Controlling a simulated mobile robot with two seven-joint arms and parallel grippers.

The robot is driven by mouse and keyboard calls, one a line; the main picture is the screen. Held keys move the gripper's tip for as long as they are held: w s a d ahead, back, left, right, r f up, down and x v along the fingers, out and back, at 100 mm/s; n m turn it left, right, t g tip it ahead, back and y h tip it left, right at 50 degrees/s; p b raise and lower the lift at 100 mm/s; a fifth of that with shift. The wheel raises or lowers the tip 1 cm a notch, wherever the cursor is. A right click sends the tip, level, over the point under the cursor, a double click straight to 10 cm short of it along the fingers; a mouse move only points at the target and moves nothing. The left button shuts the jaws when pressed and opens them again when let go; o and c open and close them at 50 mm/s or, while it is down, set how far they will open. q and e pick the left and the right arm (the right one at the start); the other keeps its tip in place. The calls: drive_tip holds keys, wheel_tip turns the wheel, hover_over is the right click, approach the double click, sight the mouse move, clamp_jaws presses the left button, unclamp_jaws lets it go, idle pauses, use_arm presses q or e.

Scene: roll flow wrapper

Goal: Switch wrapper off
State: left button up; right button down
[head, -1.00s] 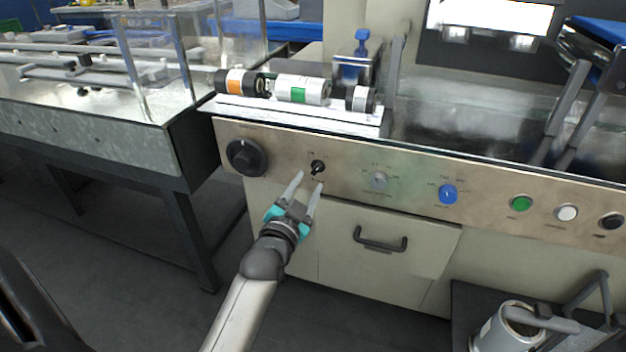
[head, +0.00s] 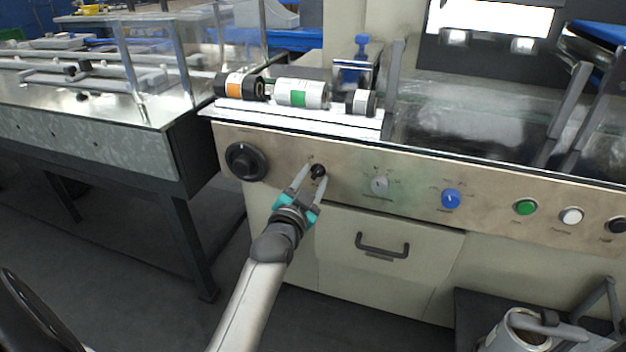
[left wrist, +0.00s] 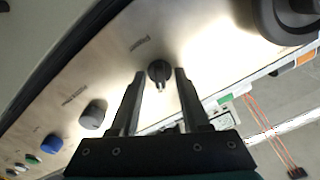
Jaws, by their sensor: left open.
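The wrapper's control panel (head: 400,190) runs across the machine's front. A small black rotary switch (head: 318,171) sits on it, right of a large black knob (head: 246,161). My left gripper (head: 312,176) is open, with its fingertips at the small black switch. In the left wrist view the switch (left wrist: 159,72) lies between the two fingertips (left wrist: 160,76), with a gap visible on each side. Its pale pointer mark faces down in that view. My right gripper is not in view.
Further right on the panel are a grey knob (head: 379,184), a blue knob (head: 451,199), a green button (head: 525,207) and a white button (head: 571,216). A drawer handle (head: 382,246) sticks out below. Rolls (head: 302,93) lie above the panel.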

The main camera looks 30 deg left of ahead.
use_arm(q)
drive_tip(key=shift+c, duration=0.2)
clamp_jaws()
idle(0.4)
